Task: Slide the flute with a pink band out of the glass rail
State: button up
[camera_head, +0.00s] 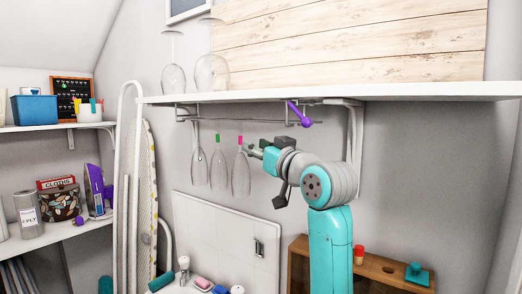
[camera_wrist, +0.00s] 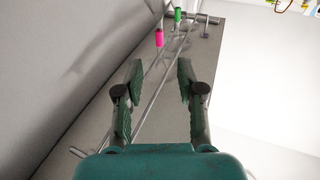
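The flute with the pink band (camera_head: 240,176) hangs upside down from the wire glass rail (camera_head: 250,119) under the white shelf. Its pink band (camera_head: 240,140) is on the stem, and also shows in the wrist view (camera_wrist: 159,38). It is the rightmost of the hanging flutes. A flute with a green band (camera_head: 218,172) hangs just left of it, and another flute (camera_head: 199,168) hangs further left. My gripper (camera_head: 253,147) is just right of the pink-banded stem. In the wrist view my gripper (camera_wrist: 160,72) is open and empty, with the pink band beyond and between its fingertips.
The white shelf (camera_head: 330,92) is close above my arm, with two glasses (camera_head: 212,75) upside down on it. A purple object (camera_head: 299,114) is at the rail's right part. A shelf bracket (camera_head: 355,140) stands behind my arm. A wooden shelf unit (camera_head: 380,270) is below right.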

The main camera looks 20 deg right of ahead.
aim_at(241, 138)
jog(key=x, duration=0.9)
jog(key=shift+d, duration=0.1)
grip_shut()
jog(key=shift+s+d+r, duration=0.1)
jog(key=shift+s+d, duration=0.6)
jog(key=shift+s, duration=0.3)
jog(key=shift+s+d+r, duration=0.1)
jog(key=shift+s+d, duration=0.65)
jog(key=shift+s, duration=0.25)
